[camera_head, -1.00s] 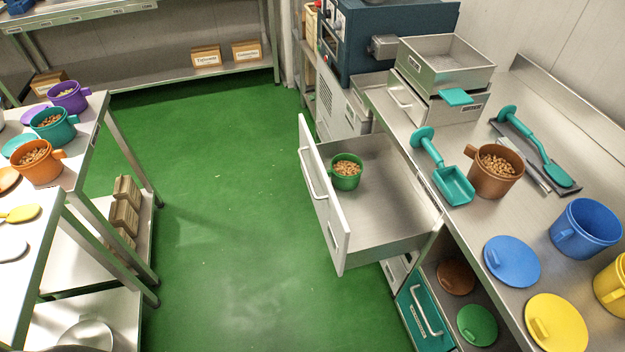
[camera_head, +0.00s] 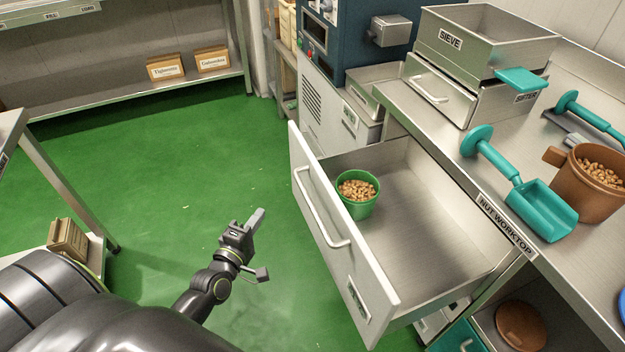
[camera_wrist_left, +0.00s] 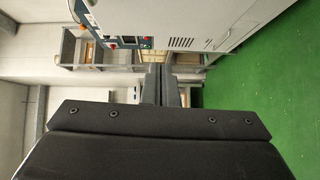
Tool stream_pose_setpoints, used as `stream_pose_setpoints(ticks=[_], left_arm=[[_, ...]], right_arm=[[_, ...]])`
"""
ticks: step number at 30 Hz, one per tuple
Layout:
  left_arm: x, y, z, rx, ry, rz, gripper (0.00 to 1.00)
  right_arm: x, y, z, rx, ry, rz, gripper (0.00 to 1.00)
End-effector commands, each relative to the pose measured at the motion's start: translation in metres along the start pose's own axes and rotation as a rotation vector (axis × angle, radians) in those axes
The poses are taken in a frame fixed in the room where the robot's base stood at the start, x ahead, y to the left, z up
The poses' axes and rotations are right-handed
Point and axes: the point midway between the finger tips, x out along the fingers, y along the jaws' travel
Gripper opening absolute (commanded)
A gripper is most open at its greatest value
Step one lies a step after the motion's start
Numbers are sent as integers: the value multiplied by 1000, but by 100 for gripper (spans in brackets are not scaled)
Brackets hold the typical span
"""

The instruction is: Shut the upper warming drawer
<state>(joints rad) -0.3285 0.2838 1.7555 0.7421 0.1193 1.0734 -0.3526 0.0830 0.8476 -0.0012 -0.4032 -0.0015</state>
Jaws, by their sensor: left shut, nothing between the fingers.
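The upper warming drawer (camera_head: 345,238) is pulled well out from under the nut worktop in the head view. It has a white front with a long bar handle (camera_head: 322,207) and a steel tray. A green cup of nuts (camera_head: 357,194) stands inside, close to the front panel. My left gripper (camera_head: 258,217) is shut and empty, over the floor to the left of the drawer front and apart from it. In the left wrist view its fingers (camera_wrist_left: 161,84) are together, with nothing between them. My right gripper is not in view.
The nut worktop (camera_head: 480,195) holds a teal scoop (camera_head: 527,196), a brown mug of nuts (camera_head: 588,183) and the sieve box (camera_head: 483,47). The green floor (camera_head: 190,165) is clear; a table (camera_head: 62,180) stands at left.

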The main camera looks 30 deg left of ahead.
Motion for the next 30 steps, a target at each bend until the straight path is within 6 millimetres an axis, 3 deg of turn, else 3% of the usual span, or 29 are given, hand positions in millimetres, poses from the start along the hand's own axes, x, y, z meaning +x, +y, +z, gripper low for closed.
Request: stream_pose_setpoints(ticks=[8, 23, 30], left_arm=[[15, 13, 1, -49, -3, 38, 0], [106, 15, 2, -46, -3, 36, 0], [125, 16, 26, -47, -3, 34, 0]], right_arm=[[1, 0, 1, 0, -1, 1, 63], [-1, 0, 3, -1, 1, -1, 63], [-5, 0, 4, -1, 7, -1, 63]])
